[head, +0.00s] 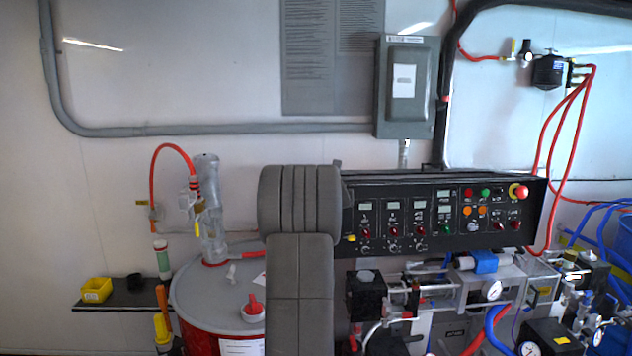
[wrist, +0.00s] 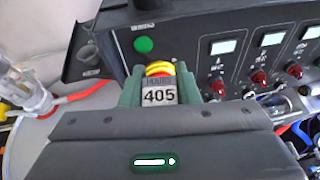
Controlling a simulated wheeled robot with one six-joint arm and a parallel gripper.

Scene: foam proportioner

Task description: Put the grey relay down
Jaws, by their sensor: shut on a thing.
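In the wrist view, my gripper (wrist: 159,92) has its two green fingers closed on the sides of the grey relay (wrist: 159,96). The relay is a small block with a pale label reading 405 facing the camera. It is held in front of the black control panel (wrist: 240,50); I cannot tell the gap between them. A yellow and red round part shows just above the relay, and I cannot tell whether it belongs to the panel. In the head view, my own grey arm hides the gripper and the relay.
The control panel (head: 440,215) stands right of my arm, with valves, gauges and hoses below it. A red drum with a grey lid (head: 210,300) stands to the left. Farther left, a dark shelf (head: 125,304) carries a yellow bin (head: 96,290) and a small black object (head: 134,282).

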